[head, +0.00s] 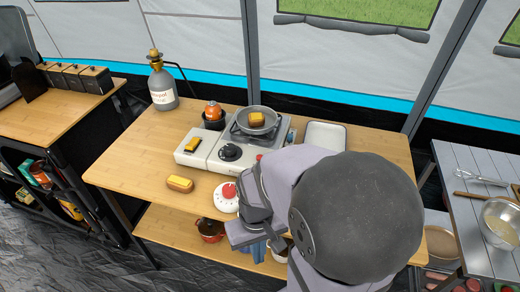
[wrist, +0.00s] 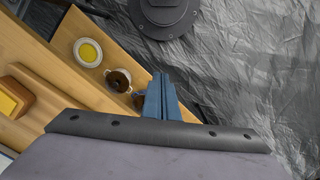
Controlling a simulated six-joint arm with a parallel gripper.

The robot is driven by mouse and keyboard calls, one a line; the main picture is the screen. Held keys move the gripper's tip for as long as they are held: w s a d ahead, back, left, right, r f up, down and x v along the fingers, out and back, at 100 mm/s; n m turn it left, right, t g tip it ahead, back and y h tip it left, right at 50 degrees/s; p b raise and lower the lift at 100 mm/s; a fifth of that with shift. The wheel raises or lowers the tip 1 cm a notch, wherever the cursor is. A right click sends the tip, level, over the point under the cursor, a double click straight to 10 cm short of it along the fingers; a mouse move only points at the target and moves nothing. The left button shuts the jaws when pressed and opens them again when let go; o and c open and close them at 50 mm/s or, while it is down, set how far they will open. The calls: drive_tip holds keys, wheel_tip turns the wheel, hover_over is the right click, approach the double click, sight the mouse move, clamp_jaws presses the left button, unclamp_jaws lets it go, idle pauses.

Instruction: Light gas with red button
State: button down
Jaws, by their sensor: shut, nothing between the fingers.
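A white gas stove (head: 215,160) stands on the wooden table with a black knob (head: 230,152) on its front. A small red spot (head: 258,156) shows on the stove front, partly beside my arm. A white round device with a red top (head: 229,190) lies in front of the stove at the table's front edge. My gripper (head: 258,251) has blue fingers, below and right of that device; it also shows in the wrist view (wrist: 160,98), shut and empty. No flame is visible.
A gas bottle (head: 162,87) stands at the table's back left. A butter dish (head: 180,184) lies left of the round device. A white tray (head: 325,135) is right of the stove. A red pot (head: 210,230) sits on the lower shelf. The table's left part is clear.

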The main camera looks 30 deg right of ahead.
drive_tip(key=w+d+r+m+y+p, duration=0.1)
drive_tip(key=d+r+m+y+p, duration=0.2)
drive_tip(key=d+r+m+p, duration=0.75)
drive_tip(key=w+d+r+m+t+p, duration=0.1)
drive_tip(key=w+r+m+t, duration=0.1)
drive_tip(key=w, duration=0.6)
drive_tip(key=w+d+r+m+t+p, duration=0.1)
drive_tip(key=w+m+t, duration=0.3)
drive_tip(key=w, duration=0.4)
drive_tip(key=w+d+r+m+t+y+p, duration=0.1)
drive_tip(key=w+d+r+m+t+p, duration=0.1)
drive_tip(key=w, duration=0.6)
wheel_tip(320, 180, up, 2)
drive_tip(key=shift+d+r+m+t, duration=0.1)
drive_tip(key=shift+d+m+t, duration=0.3)
drive_tip(key=shift+d+m, duration=0.35)
drive_tip(key=shift+s+a+f, duration=0.1)
drive_tip(key=shift+f, duration=0.1)
drive_tip(key=b, duration=0.5)
hover_over(260, 158)
drive_tip(key=f, duration=0.6)
drive_tip(key=shift+s+d+f, duration=0.4)
drive_tip(key=shift+f+b, duration=0.9)
drive_tip(key=shift+b, duration=0.05)
